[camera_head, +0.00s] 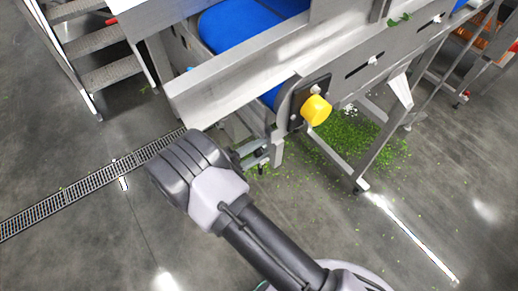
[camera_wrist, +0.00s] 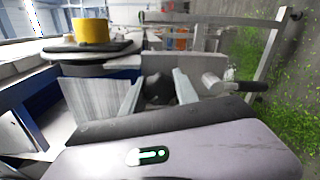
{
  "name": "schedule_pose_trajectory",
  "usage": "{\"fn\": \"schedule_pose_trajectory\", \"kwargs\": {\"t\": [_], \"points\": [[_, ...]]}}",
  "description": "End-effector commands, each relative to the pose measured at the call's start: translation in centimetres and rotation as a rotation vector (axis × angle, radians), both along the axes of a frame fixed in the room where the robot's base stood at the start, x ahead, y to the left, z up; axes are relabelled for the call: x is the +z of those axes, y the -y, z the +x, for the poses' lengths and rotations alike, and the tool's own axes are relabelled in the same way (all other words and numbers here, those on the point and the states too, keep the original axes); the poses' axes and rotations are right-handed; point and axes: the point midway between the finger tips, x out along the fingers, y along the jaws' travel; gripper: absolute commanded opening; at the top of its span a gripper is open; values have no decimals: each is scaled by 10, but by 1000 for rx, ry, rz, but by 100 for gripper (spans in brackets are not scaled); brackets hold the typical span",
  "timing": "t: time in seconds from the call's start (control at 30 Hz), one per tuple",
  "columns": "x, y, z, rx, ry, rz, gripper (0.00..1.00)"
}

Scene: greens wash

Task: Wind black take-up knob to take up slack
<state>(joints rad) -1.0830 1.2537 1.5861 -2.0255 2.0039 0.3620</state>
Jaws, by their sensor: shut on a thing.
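In the wrist view, my gripper (camera_wrist: 158,78) has its two grey fingers on either side of the black take-up knob (camera_wrist: 157,91), low on the conveyor's end frame. The gripper is shut on this knob. The fingers hide its sides, and its turned angle cannot be told. In the head view, my gripper (camera_head: 252,153) reaches in under the conveyor's end, and my wrist covers part of it. The knob cannot be made out clearly there.
A yellow round knob (camera_head: 316,110) on a dark plate sits above my gripper; it also shows in the wrist view (camera_wrist: 90,31). The blue belt (camera_head: 236,24), metal steps (camera_head: 95,41) and frame legs (camera_head: 385,142) are close. Green scraps (camera_head: 350,137) litter the floor.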

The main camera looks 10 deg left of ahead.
Motion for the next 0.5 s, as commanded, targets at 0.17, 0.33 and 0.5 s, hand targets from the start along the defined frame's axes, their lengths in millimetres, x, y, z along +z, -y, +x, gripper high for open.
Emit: {"fn": "schedule_pose_trajectory", "kwargs": {"t": [0.17,0.33,0.5], "points": [[0,0,0,-1,1,1,0],[0,0,0,-1,1,1,0],[0,0,0,0,1,1,58]]}}
